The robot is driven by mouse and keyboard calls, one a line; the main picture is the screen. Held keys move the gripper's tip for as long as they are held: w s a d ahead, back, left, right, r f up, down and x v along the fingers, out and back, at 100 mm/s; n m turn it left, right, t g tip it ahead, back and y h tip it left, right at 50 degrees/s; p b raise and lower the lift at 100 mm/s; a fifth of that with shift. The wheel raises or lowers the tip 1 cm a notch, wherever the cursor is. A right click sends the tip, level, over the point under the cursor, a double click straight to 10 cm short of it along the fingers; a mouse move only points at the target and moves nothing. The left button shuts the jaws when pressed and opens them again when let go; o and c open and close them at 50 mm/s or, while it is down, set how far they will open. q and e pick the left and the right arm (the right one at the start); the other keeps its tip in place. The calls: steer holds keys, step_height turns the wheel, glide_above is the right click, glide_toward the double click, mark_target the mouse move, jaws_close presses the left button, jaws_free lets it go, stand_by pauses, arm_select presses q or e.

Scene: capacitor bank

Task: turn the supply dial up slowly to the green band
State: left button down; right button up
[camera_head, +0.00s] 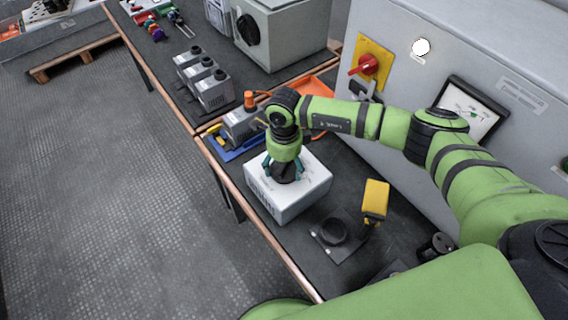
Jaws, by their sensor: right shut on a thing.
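The supply (305,195) is a white box on the dark bench, with vents on its near left side. My right gripper (285,172) points down onto its top, its teal fingers on both sides of a dark knob-like part that I take for the dial. The gripper is shut on it and hides most of it, so the dial's pointer cannot be read. A white-faced meter (472,110) with a black frame is on the grey cabinet, partly behind my right arm. My left gripper is not in view.
A yellow device (375,200) and a round black part (334,231) stand near the box. Grey capacitor-like units (207,80) sit farther back. The cabinet (400,75) carries a red switch (366,66) and a lit white lamp (421,47). The floor at left is open.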

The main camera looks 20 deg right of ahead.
steer(key=shift+a, duration=0.2)
steer(key=shift+m+b, duration=0.55)
steer(key=shift+m, duration=0.55)
steer(key=shift+w+r+m+b, duration=0.1)
steer(key=shift+m+b, duration=0.55)
steer(key=shift+m, duration=1.05)
steer(key=o, duration=1.1)
steer(key=shift+w, duration=0.1)
steer(key=shift+o, duration=0.2)
